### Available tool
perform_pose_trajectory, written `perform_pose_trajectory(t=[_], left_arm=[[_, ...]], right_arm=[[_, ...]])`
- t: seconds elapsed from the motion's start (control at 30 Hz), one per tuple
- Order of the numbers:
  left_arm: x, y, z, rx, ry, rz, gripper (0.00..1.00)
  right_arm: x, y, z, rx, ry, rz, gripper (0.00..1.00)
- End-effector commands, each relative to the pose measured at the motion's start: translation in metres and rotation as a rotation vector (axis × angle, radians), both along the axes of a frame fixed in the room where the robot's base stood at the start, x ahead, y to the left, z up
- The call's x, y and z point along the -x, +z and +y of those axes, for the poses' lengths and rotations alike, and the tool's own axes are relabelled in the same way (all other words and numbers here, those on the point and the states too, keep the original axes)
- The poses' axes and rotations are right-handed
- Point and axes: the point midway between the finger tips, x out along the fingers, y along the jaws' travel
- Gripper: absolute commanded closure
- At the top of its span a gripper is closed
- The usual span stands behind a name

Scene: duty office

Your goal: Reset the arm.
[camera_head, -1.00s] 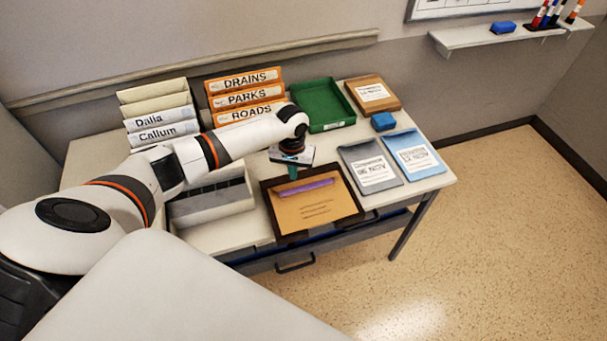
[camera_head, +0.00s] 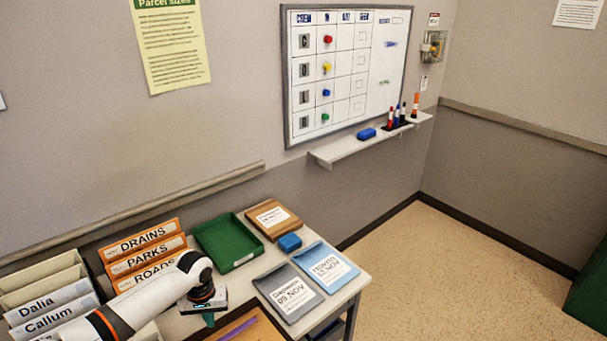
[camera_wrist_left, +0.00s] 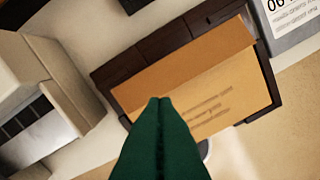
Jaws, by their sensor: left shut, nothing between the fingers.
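My left arm comes in from the lower left in the head view, over the table. Its gripper (camera_head: 208,316) points down beside the dark tray with the orange-brown envelope (camera_head: 262,329). In the left wrist view the green fingers (camera_wrist_left: 158,102) are together with nothing between them. The envelope (camera_wrist_left: 190,80) lies beyond the fingertips in that view, in its dark tray (camera_wrist_left: 160,41). A purple strip (camera_head: 238,331) lies on the envelope in the head view, cut by the lower edge. My right gripper is not in view.
Orange files (camera_head: 140,240) and pale files (camera_head: 40,282) stand at left. A whiteboard (camera_head: 360,100) hangs above a shelf (camera_head: 350,150).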

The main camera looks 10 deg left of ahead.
Motion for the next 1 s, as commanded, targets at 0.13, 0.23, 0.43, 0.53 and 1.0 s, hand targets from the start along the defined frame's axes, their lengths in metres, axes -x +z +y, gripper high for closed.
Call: perform_pose_trajectory(t=[0.13, 0.23, 0.43, 0.53, 1.0], left_arm=[[0.025, -0.017, -0.042, 0.032, -0.123, -0.002, 1.0], [0.058, -0.028, -0.089, 0.074, -0.268, -0.027, 1.0], [0.13, -0.021, -0.16, 0.143, -0.489, -0.143, 1.0], [0.162, -0.006, -0.173, 0.146, -0.536, -0.206, 1.0], [0.24, 0.048, -0.14, 0.017, -0.524, -0.31, 1.0]], right_arm=[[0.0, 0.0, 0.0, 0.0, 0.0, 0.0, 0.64], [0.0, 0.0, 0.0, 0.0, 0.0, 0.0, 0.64], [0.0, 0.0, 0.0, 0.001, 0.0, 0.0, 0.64], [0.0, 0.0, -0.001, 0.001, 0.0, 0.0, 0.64], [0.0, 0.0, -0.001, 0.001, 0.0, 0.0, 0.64]])
